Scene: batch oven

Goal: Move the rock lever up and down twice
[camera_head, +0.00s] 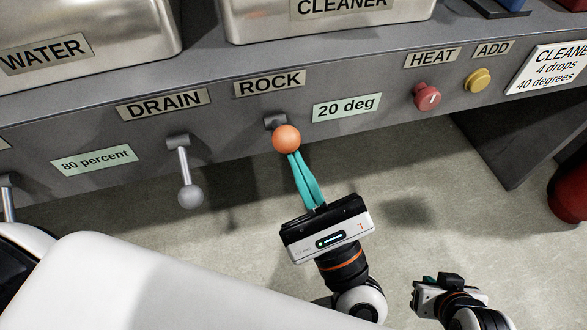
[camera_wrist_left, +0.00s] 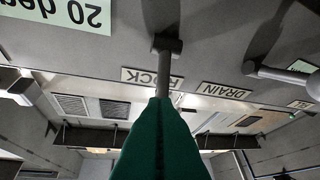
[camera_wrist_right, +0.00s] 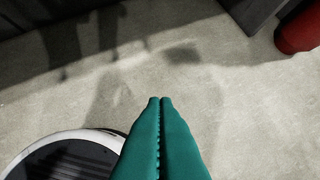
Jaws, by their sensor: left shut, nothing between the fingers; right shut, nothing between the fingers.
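The rock lever has an orange ball knob (camera_head: 286,138) and hangs under the ROCK label (camera_head: 269,83). In the left wrist view, its metal shaft (camera_wrist_left: 168,68) shows beyond my fingertips, with the knob hidden behind them. My left gripper (camera_head: 291,156) is shut and empty, its teal fingertips right at the knob's lower side in the head view. I cannot tell whether they touch it. My right gripper (camera_wrist_right: 160,100) is shut and empty over bare floor, away from the lever; its body shows at the lower right of the head view.
The drain lever (camera_head: 190,195) with a grey ball hangs left of the rock lever. A red HEAT button (camera_head: 428,96) and a yellow ADD button (camera_head: 477,81) sit to the right on the grey panel. A red cylinder (camera_head: 570,190) stands at the far right. Floor below is clear.

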